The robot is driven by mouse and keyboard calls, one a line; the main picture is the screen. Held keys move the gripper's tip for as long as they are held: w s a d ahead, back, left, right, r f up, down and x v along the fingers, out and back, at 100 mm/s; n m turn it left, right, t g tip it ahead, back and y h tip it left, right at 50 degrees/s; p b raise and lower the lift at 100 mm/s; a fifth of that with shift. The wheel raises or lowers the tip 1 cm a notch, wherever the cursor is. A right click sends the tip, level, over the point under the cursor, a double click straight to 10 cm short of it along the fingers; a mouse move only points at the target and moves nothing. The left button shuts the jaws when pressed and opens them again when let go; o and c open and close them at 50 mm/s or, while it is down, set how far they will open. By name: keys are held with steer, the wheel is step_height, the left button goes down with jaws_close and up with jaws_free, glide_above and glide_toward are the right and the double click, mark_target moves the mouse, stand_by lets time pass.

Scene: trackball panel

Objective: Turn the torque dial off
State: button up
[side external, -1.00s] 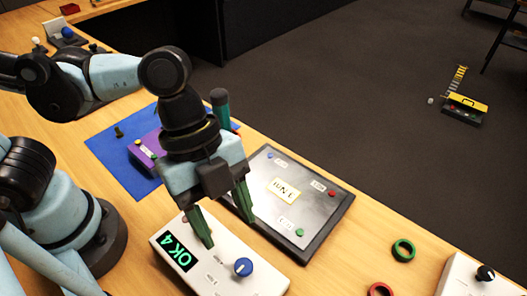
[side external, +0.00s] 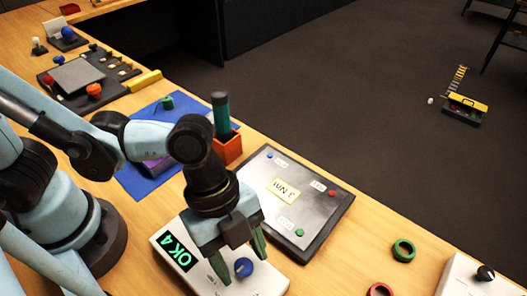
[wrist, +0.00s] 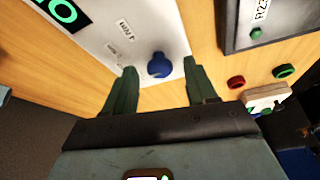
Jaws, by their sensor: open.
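A white box (side external: 262,282) with a green-lit "OK 4" display (side external: 180,253) carries a round blue dial (side external: 243,267). The small labels beside the dial are too blurred to read for sure. My gripper (side external: 240,262) is open above the box, with one green finger on each side of the dial. In the wrist view the blue dial (wrist: 159,65) stands between the two fingertips (wrist: 160,72), with a gap on both sides. The fingers do not press on it. How deep they reach beside it I cannot tell.
A dark-framed panel (side external: 305,190) with small coloured buttons lies just behind the box. A green ring (side external: 403,250) and a red ring (side external: 380,290) lie to the right. Another white box (side external: 462,282) with a black knob is at the right edge. An orange holder (side external: 228,147) stands behind my arm.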

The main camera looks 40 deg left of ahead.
steer(key=c, duration=1)
steer(key=shift+c, duration=0.2)
steer(key=shift+s+n, duration=0.1)
steer(key=shift+n, duration=0.3)
steer(key=n+t, duration=0.1)
steer(key=n, duration=0.1)
steer(key=n+t, duration=0.1)
steer(key=n, duration=0.1)
steer(key=shift+s+n, duration=0.2)
steer(key=shift+n, duration=0.1)
steer(key=shift+s+n+t+y, duration=0.15)
steer(key=shift+n+t, duration=0.3)
steer(key=shift+n, duration=0.7)
steer(key=shift+w+n+t+y, duration=0.1)
steer(key=shift+n+t+y, duration=0.25)
steer(key=shift+n, duration=0.8)
